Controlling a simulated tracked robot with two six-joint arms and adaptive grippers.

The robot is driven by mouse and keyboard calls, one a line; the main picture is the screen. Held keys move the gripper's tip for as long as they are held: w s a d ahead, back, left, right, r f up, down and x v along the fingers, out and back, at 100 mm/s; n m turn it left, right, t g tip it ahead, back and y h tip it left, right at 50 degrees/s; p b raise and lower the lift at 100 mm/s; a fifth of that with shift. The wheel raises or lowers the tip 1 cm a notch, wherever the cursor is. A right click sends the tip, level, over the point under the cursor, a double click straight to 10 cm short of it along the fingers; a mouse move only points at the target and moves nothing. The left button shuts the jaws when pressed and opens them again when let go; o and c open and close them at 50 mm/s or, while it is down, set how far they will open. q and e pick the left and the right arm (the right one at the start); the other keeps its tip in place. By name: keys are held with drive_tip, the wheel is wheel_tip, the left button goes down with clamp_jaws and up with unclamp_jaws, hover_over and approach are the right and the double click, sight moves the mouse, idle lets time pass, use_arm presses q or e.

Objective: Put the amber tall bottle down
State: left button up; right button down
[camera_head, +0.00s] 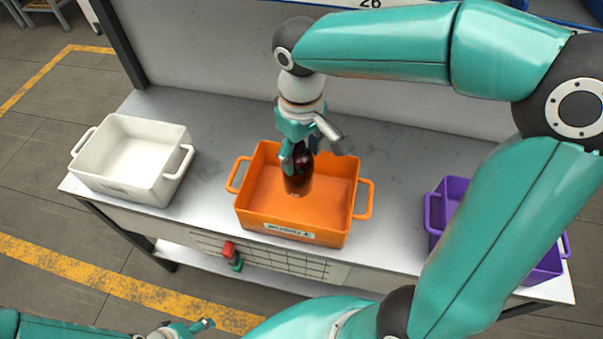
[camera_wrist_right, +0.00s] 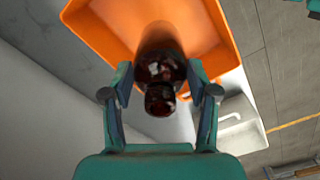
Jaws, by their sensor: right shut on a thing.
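The amber tall bottle (camera_head: 298,183) is dark brown and upright over the inside of the orange crate (camera_head: 338,222). My right gripper (camera_head: 302,160) is shut on its upper part from above. In the right wrist view, the bottle (camera_wrist_right: 160,72) sits between the two fingers of the right gripper (camera_wrist_right: 162,92), with the orange crate (camera_wrist_right: 205,30) beyond it. I cannot tell whether the bottle's base touches the crate floor. My left gripper (camera_head: 185,328) shows only partly at the bottom edge, away from the crates; its opening is unclear.
A white crate (camera_head: 135,150) stands on the left of the grey table (camera_head: 210,190), and a purple crate (camera_head: 436,210) on the right, partly behind my right arm. The orange crate shows no other contents. Bare tabletop lies on both sides of it.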

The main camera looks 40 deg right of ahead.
sight(302, 175)
drive_tip(key=shift+s+f, duration=0.1)
drive_tip(key=shift+f, duration=3.45)
drive_tip(key=shift+c, duration=1.5)
unclamp_jaws()
wheel_tip(302, 175, up, 12)
drive_tip(key=shift+r, duration=0.15)
drive_tip(key=shift+p, duration=0.35)
